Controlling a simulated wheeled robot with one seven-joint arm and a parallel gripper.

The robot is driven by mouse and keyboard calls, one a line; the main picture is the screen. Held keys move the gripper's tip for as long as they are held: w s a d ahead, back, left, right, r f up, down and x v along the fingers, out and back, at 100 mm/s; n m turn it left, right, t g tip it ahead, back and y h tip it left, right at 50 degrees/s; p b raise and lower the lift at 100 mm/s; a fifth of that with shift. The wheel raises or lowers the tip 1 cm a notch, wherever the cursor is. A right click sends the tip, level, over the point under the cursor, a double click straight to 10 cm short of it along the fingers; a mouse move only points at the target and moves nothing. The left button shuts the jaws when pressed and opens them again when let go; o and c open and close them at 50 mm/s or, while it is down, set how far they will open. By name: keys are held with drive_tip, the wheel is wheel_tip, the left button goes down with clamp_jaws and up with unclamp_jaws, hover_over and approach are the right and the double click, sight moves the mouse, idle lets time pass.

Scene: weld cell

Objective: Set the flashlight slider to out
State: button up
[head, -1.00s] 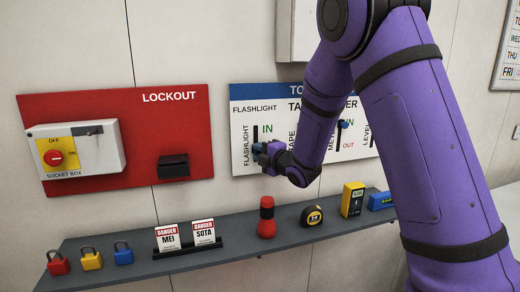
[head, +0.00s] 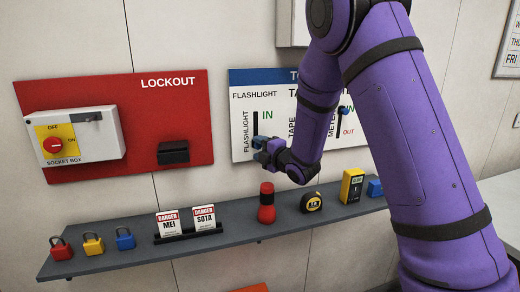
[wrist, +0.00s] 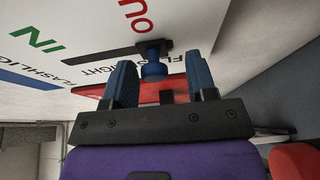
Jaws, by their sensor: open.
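The flashlight slider is a black track (head: 255,125) on the white tool board, with a green IN beside its upper part in the head view. In the wrist view its blue knob (wrist: 153,68) is near the track end beside the red OUT, away from the green IN. My gripper (head: 260,143) is at the lower part of this track in the head view and hides the knob there. In the wrist view my gripper (wrist: 162,78) is open, with one finger on each side of the knob. A gap shows between the knob and the right finger.
The red lockout board (head: 130,160) with a socket box (head: 98,128) is to the left. Below, a grey shelf (head: 135,262) holds padlocks, danger tags, a red flashlight (head: 266,205), a tape measure (head: 311,202) and a yellow meter (head: 352,186). My arm covers the tool board's right side.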

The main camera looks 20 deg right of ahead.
drive_tip(key=v, duration=1)
drive_tip(key=shift+s+d, duration=0.15)
drive_tip(key=shift+s, duration=0.2)
drive_tip(key=s+d+r+m+g+h, duration=0.45)
drive_tip(key=s+r+m+h, duration=0.35)
drive_tip(key=m, duration=0.4)
drive_tip(key=s+a+r+m+g, duration=0.1)
drive_tip(key=s+m, duration=0.4)
drive_tip(key=s, duration=0.7)
drive_tip(key=s+a+r+m+g+y, duration=0.1)
drive_tip(key=s+r+m+g, duration=0.2)
drive_tip(key=s, duration=1)
drive_tip(key=m+g, duration=0.2)
drive_tip(key=g, duration=0.1)
drive_tip(key=shift+m, duration=0.3)
